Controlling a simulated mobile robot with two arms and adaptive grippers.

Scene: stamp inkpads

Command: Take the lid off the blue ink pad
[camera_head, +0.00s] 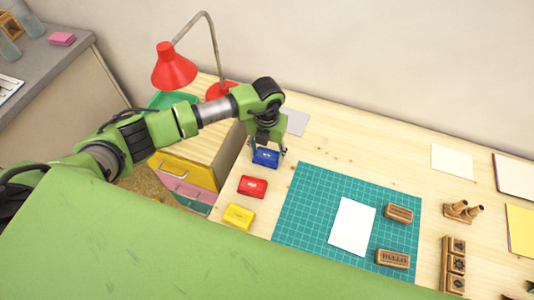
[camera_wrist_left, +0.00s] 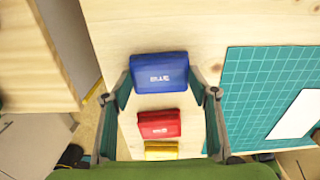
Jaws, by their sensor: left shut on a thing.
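The blue ink pad (camera_head: 266,158) is a small blue box with white lettering on top, near the left edge of the wooden table. My left gripper (camera_head: 267,153) is above it with one finger on each side, shut on its lid. In the left wrist view the blue lid (camera_wrist_left: 160,72) shows between the fingertips (camera_wrist_left: 160,84). I cannot tell whether the lid is raised from its base, since the base is hidden below it. My right gripper is not in view.
A red ink pad (camera_head: 252,187) and a yellow ink pad (camera_head: 239,216) stand in a row in front of the blue one. A green cutting mat (camera_head: 307,196) with white paper (camera_head: 352,227) and wooden stamps lies to the right. A red lamp (camera_head: 175,68) stands behind the arm.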

